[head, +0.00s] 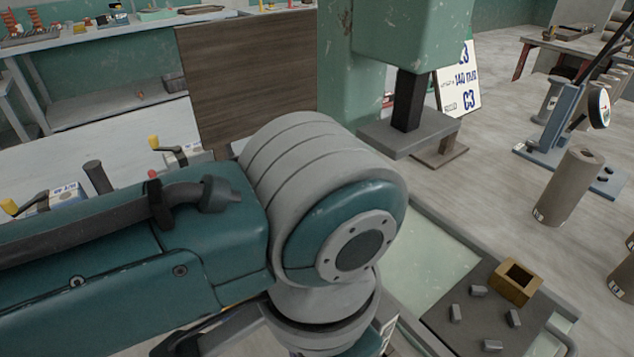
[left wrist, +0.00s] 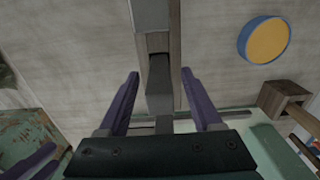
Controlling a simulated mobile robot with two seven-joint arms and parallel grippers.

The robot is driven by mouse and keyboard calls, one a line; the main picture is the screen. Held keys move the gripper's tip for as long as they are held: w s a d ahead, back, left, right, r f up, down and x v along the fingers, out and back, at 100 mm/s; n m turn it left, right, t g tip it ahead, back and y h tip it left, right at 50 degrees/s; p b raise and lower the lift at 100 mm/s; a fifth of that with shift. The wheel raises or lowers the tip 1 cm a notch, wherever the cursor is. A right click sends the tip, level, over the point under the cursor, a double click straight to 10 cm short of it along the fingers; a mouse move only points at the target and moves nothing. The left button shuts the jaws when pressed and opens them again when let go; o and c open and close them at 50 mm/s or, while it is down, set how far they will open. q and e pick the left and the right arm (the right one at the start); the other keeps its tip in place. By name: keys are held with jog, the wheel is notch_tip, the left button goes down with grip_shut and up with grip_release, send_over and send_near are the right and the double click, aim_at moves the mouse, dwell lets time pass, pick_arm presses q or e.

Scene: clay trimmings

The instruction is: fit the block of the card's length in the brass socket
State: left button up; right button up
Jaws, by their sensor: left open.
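The card (head: 462,85) stands at the back, right of a green column; it reads "140 mm" and "C3", and its top is partly hidden. The brass socket (head: 515,284), a square box with an open, dark, seemingly empty hole, sits on a dark plate (head: 455,320) at lower right. Several small grey blocks (head: 478,290) lie around it. A tan cylinder (head: 570,186) stands beyond. My left gripper (left wrist: 160,90) has its purple fingers wide apart, with a grey upright bar (left wrist: 159,95) showing between them; I cannot tell its depth. In the head view my left arm hides that gripper.
A grey pedestal (head: 408,135) and a blue stand (head: 555,150) rise behind the plate. A brown board (head: 245,85) stands behind my arm.

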pick_arm(q)
grip_shut()
dwell(0.3)
dwell(0.4)
